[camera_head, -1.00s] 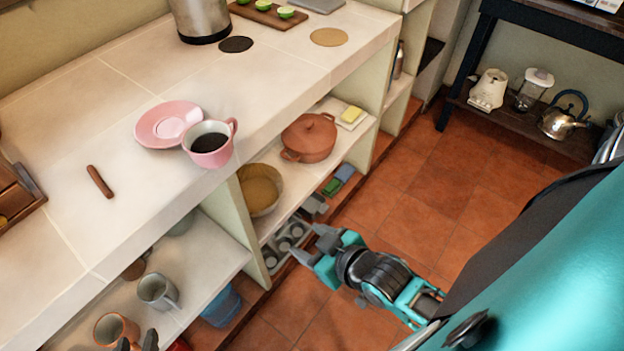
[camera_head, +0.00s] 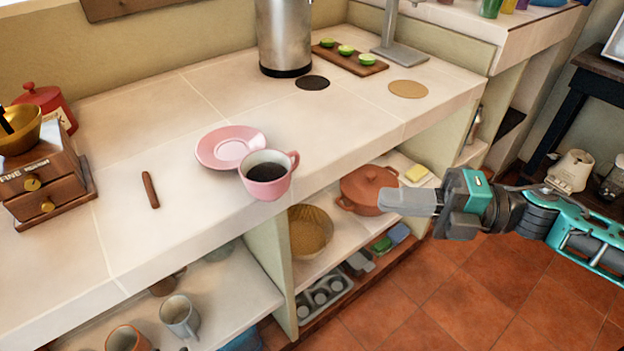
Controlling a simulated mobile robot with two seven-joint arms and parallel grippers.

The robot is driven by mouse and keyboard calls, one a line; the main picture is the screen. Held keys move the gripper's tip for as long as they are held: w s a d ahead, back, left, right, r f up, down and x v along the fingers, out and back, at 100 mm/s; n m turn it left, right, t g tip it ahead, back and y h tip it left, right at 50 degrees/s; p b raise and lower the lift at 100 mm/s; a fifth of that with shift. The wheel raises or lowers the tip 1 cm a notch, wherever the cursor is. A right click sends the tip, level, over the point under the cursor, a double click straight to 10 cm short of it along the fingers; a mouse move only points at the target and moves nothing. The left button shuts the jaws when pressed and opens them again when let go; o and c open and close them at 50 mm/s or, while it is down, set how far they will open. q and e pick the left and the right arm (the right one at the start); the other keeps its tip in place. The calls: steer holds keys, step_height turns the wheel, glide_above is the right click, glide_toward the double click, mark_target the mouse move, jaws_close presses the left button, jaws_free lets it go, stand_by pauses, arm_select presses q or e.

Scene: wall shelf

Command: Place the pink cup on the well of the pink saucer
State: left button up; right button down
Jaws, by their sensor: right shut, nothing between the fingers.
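The pink cup (camera_head: 267,188) stands upright near the front edge of the white counter, with dark liquid in it and its handle toward the right. The pink saucer (camera_head: 214,151) lies flat on the counter, just behind and left of the cup. The cup overlaps the saucer's near right rim in the picture; I cannot tell whether they touch. My right gripper (camera_head: 386,199) is shut and empty, to the right of the cup, out in front of the counter, its fingers pointing left. My left gripper does not show clearly.
The counter (camera_head: 190,260) has free room around a brown stick (camera_head: 150,189). A coffee grinder (camera_head: 45,182) stands at left, a metal pot (camera_head: 284,40) and a cutting board with limes (camera_head: 330,56) behind. Shelves below hold mugs, a bowl (camera_head: 312,232) and a terracotta pot (camera_head: 362,190).

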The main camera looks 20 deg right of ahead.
steer(key=a, duration=0.1)
glide_toward(285, 176)
steer(key=a, duration=0.5)
steer(key=shift+w+a, duration=0.15)
steer(key=shift+w, duration=0.45)
steer(key=shift+w+a, duration=0.15)
steer(key=shift+w, duration=0.4)
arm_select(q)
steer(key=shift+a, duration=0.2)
arm_select(e)
steer(key=shift+w+a, duration=0.1)
steer(key=shift+w, duration=0.1)
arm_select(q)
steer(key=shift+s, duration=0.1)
